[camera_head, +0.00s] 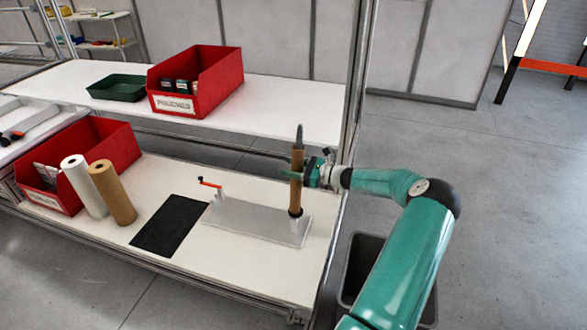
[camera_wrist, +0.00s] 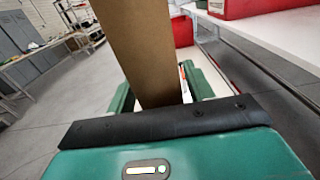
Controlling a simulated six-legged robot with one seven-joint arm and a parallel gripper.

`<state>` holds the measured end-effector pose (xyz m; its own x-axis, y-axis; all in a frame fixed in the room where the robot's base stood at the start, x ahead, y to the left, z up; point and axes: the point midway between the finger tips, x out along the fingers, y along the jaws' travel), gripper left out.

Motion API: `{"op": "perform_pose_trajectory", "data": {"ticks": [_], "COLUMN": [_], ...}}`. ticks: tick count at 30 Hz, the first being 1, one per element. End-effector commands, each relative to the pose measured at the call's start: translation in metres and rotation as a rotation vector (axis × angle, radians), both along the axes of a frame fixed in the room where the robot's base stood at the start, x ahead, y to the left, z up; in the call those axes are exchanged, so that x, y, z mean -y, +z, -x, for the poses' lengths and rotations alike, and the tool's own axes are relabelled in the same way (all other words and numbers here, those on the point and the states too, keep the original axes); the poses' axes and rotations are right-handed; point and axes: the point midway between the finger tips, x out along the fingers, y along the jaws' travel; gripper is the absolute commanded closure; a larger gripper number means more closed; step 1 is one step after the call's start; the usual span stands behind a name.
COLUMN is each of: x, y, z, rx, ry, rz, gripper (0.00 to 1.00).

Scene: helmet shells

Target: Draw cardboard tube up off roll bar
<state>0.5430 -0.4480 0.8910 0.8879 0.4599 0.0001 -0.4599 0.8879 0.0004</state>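The brown cardboard tube (camera_head: 297,180) stands upright around the roll bar (camera_head: 299,136), whose dark tip pokes out above it. The tube's lower end is at a dark collar (camera_head: 295,213) on a grey metal base plate (camera_head: 255,220). My gripper (camera_head: 304,176) reaches in from the right at the tube's mid-height. In the wrist view the tube (camera_wrist: 142,45) stands between my green fingers (camera_wrist: 160,88). A narrow gap shows between the tube and the right finger, so the fingers look open around it. Contact on the left side is unclear.
A red-handled crank (camera_head: 209,184) sits on the plate's left end. A black mat (camera_head: 170,226), a white roll (camera_head: 83,186), a brown roll (camera_head: 112,192) and a red bin (camera_head: 110,150) are farther left. A frame post (camera_head: 355,85) rises behind my gripper.

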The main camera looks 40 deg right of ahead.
Motion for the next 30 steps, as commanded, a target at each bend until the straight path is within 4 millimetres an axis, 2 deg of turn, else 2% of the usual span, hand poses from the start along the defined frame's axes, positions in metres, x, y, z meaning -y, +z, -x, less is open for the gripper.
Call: {"op": "perform_pose_trajectory", "data": {"ticks": [1,5,6,7,9,10,14,30], "x": [0.000,0.000,0.000,0.000,0.000,0.000,0.000,0.001], "y": [0.000,0.000,0.000,0.000,0.000,0.000,0.003,0.041], "z": [0.000,0.000,0.000,0.000,0.000,0.000,0.000,0.002], "rx": [0.000,0.000,0.000,0.000,0.000,0.000,0.001,0.001], "ry": [0.000,0.000,0.000,0.000,0.000,0.000,0.000,0.000], "rz": [0.000,0.000,0.000,0.000,0.000,0.001,0.002,0.002], "gripper": [0.58,0.84,0.86,0.68,0.82,0.85,0.85,0.85]}}
